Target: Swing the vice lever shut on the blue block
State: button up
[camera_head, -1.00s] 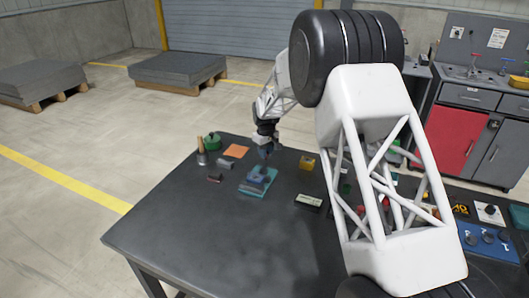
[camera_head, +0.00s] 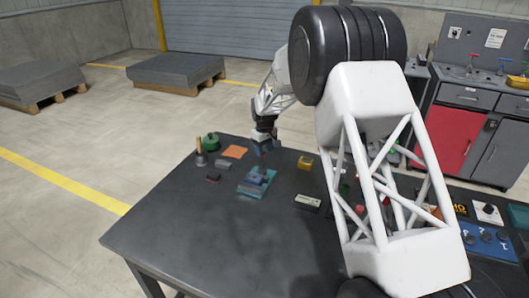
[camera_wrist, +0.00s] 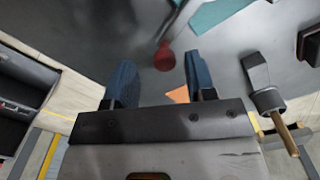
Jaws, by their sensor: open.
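The vice sits on a teal base plate (camera_head: 249,193) on the table, with blue parts on top; I cannot tell the blue block apart from the vice body at this size. In the wrist view a corner of the teal plate (camera_wrist: 214,13) shows at the top. The dark lever with a round red knob (camera_wrist: 164,58) reaches down from the top edge there. My gripper (camera_wrist: 160,60) is open, its two blue fingers apart, with the red knob between the tips in the picture. I cannot tell whether they touch or how far above it they are. The block is not visible in the wrist view.
An orange sheet (camera_head: 235,151), a green pot (camera_head: 211,142), a wooden-handled tool (camera_head: 200,152), a grey block (camera_head: 222,164) and a dark red item (camera_head: 213,178) lie left of the vice. A yellow block (camera_head: 305,163) and a labelled box (camera_head: 307,202) stand right. The front table is clear.

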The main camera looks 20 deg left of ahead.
jog(key=shift+r, duration=3.1)
jog(key=shift+d, duration=0.1)
